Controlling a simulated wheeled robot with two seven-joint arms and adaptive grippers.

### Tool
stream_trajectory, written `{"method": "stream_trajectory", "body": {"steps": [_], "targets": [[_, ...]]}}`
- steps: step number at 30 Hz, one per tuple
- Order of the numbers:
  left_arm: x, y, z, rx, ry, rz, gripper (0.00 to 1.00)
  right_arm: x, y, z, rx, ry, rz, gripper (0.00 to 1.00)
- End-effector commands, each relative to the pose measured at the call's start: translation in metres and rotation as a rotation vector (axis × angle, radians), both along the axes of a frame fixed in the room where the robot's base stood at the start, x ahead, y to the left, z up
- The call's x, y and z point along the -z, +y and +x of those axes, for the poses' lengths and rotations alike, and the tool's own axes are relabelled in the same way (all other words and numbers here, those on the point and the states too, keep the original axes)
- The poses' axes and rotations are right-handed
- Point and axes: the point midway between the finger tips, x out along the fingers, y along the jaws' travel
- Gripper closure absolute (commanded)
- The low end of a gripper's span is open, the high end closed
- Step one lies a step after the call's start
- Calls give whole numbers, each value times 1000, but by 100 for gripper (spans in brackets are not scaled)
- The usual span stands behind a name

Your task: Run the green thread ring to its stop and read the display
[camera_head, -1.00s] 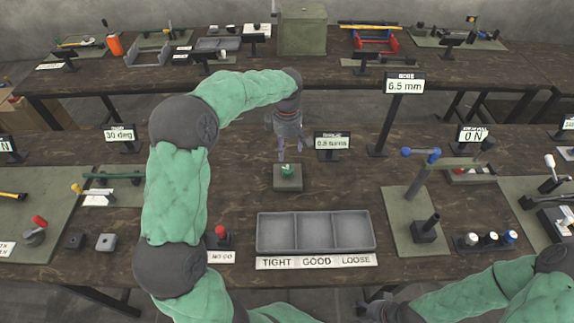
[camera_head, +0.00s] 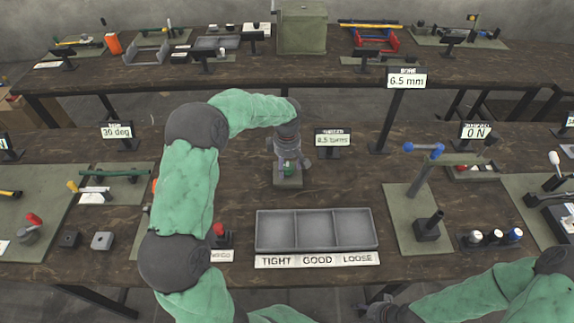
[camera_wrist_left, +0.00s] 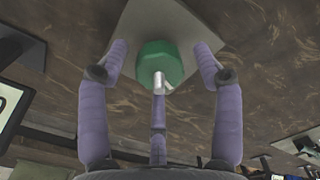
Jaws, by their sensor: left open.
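The green thread ring (camera_head: 289,169) sits on a grey square base plate (camera_head: 287,183) in the middle of the near table. In the left wrist view the ring (camera_wrist_left: 160,60) shows as a faceted green piece with a bright metal stud (camera_wrist_left: 158,84) in its middle. My left gripper (camera_head: 289,163) is above the ring with its fingers open. The fingertips stand on either side of the ring, apart from it. The thread display (camera_head: 333,138) stands right behind the ring; its small figure is blurred, seemingly in turns. My right gripper (camera_head: 381,308) is low at the front, partly seen.
A grey three-part tray (camera_head: 316,211) labelled TIGHT, GOOD, LOOSE lies in front. A red-knobbed piece (camera_head: 219,233) stands left of it. The bore display (camera_head: 406,80) on a tall post and a lever fixture (camera_head: 423,182) stand right. The table is bare between ring and tray.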

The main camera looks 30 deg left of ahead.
Motion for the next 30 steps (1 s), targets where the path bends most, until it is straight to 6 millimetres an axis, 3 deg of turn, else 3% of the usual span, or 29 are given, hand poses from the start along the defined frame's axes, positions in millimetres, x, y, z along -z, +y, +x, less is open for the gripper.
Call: {"method": "stream_trajectory", "body": {"steps": [5,11,12,22,30], "targets": [[0,0,0,0,0,0,34,0,0,0,0,0,0,34],[0,0,0,0,0,0,85,0,0,0,0,0,0,34],[0,0,0,0,0,0,89,0,0,0,0,0,0,34],[-1,1,0,32,2,1,89,-2,0,0,0,0,0,34],[-2,1,-1,185,3,1,89,-11,0,0,0,0,0,34]]}}
